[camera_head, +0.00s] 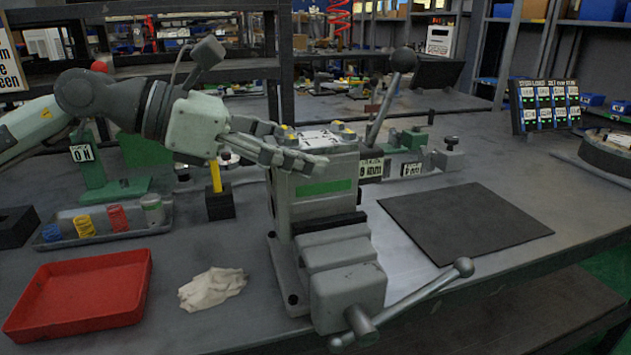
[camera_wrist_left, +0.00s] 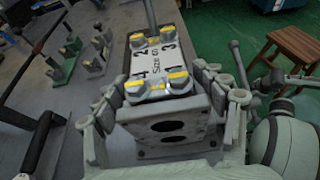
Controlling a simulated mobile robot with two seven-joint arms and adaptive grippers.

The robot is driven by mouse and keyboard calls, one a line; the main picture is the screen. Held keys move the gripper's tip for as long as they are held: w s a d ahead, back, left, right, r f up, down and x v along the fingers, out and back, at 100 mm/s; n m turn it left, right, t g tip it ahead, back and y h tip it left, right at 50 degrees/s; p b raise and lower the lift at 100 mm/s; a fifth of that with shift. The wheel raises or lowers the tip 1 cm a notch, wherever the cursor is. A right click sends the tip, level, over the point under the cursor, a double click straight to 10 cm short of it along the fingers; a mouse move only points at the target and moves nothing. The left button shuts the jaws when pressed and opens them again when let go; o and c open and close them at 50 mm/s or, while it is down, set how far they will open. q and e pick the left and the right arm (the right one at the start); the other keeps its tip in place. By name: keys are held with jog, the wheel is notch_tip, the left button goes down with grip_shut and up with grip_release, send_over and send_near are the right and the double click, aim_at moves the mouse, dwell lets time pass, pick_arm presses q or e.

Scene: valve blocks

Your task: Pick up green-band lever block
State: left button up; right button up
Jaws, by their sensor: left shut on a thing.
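The green-band lever block (camera_head: 324,187) is a grey block with a green stripe on its front. Its pale top plate has yellow-marked bolts and a lever with a black ball rises at its back right. It stands upright at the grey vise (camera_head: 345,290); I cannot tell whether the jaws clamp it. My left gripper (camera_head: 285,148) comes from the left and is shut on the block's upper part, with fingers on both sides (camera_wrist_left: 168,118). My right gripper is out of view.
A red tray (camera_head: 85,292), a white rag (camera_head: 212,288) and a tray of coloured small parts (camera_head: 105,218) lie at left. The vise handle (camera_head: 420,298) sticks out front right. A dark mat (camera_head: 465,222) lies bare at right.

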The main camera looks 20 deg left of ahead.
pick_arm(q)
jog(key=c, duration=0.4)
